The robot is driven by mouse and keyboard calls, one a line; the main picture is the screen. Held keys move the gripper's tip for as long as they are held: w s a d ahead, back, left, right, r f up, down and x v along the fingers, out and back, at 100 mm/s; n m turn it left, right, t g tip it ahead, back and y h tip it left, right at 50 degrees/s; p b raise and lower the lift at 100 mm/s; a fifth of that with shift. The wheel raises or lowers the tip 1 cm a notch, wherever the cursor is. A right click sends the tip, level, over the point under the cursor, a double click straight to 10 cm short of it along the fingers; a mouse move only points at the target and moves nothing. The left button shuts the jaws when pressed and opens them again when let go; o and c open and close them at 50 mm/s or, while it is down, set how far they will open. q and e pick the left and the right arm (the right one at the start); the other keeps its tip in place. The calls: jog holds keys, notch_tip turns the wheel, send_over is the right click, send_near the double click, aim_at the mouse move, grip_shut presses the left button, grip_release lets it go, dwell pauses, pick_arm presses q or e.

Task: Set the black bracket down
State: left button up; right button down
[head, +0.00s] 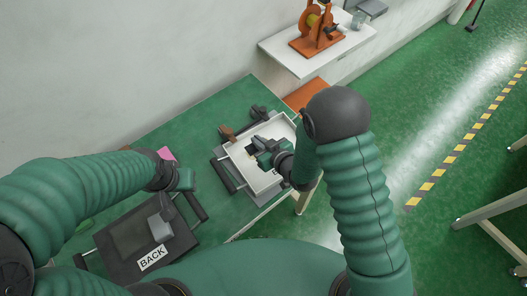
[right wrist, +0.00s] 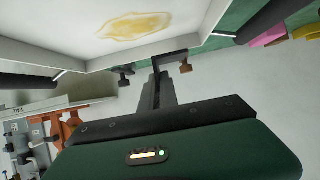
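A thin black bracket (right wrist: 170,53) shows at the tips of my right gripper (right wrist: 157,76) in the right wrist view. The fingers are close together and appear shut on it. In the head view my right gripper (head: 262,150) is over the white tray (head: 278,127), and the bracket is hard to make out there. The tray has a yellow-brown stain on its inside, clear in the right wrist view (right wrist: 135,25). My left gripper (head: 184,180) is above the back of a dark tray labelled BACK (head: 118,237); its fingers are not clear.
A brown block (head: 227,132) and a dark object (head: 258,112) are on the green table (head: 190,122) behind the white tray. A pink sheet (head: 166,153) lies near my left wrist. A white side table (head: 345,48) with an orange device (head: 316,32) stands at the back.

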notch_tip(320, 180, down, 6)
jog(key=shift+d+r, duration=0.1)
jog(key=shift+d, duration=0.05)
jog(key=shift+w+a, duration=0.1)
jog(key=shift+a, duration=0.3)
jog(key=shift+f+b, duration=0.2)
jog(key=shift+b, duration=0.1)
jog(key=c, duration=1.6)
grip_release()
jog(key=shift+d, duration=0.35)
